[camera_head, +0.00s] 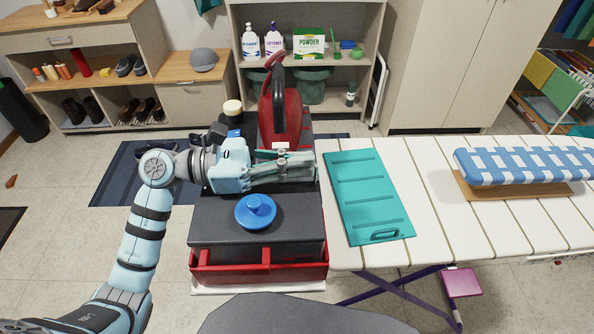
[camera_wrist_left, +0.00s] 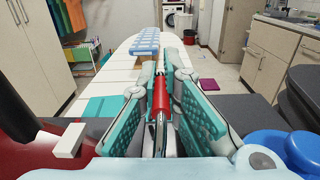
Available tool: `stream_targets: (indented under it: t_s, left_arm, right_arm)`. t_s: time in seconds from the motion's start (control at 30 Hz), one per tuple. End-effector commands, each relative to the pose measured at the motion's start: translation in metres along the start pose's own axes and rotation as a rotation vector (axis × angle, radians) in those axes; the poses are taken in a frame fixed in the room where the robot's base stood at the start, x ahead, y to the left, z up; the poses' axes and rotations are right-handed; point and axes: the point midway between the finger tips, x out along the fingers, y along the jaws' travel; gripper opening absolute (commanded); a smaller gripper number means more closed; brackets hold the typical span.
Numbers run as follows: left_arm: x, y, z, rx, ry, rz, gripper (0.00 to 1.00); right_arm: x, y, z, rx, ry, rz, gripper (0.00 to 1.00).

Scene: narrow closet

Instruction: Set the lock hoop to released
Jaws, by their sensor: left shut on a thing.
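A red iron (camera_head: 293,118) with a dark handle stands on a dark grey base unit (camera_head: 210,222) with a red tray at its bottom. A blue round knob (camera_head: 255,210) sits on top of the unit. My left gripper (camera_head: 310,168) reaches across the unit from the left, in front of the iron. In the left wrist view its fingers (camera_wrist_left: 161,82) are shut around a red sleeve on a thin metal bar (camera_wrist_left: 160,98), which looks like the lock hoop. The gripper hides most of the hoop in the head view. My right gripper is in neither view.
An ironing board (camera_head: 440,200) joins on the right, bearing a teal panel (camera_head: 365,195) and a blue checked sleeve board (camera_head: 520,165). Shelves with bottles and a powder box (camera_head: 308,42) stand behind. The board's middle is mostly clear.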

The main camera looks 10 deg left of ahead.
Motion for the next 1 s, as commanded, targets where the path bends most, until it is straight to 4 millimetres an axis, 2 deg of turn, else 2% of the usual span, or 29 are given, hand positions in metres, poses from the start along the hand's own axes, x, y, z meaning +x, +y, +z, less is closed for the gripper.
stream_targets:
  t_s: [0.17, 0.2, 0.3, 0.67, 0.77, 1.0]
  left_arm:
    - [0.002, -0.001, -0.002, -0.006, 0.010, -0.010, 0.00]
    - [0.002, -0.001, -0.002, -0.006, 0.010, -0.010, 0.09]
    - [0.002, -0.001, -0.002, -0.006, 0.009, -0.010, 0.25]
    - [-0.002, -0.001, -0.001, -0.006, 0.008, -0.008, 0.26]
    - [-0.018, 0.000, -0.002, -0.005, 0.012, -0.006, 0.26]
    - [-0.084, 0.000, -0.002, -0.009, 0.017, -0.005, 0.26]
  right_arm:
    - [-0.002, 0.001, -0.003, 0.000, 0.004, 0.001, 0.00]
    - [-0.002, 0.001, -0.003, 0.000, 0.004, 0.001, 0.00]
    - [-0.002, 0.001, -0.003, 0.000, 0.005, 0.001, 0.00]
    - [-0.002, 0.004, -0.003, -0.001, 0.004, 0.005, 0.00]
    - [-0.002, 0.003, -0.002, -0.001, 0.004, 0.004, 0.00]
    - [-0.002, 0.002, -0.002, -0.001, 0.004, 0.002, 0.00]
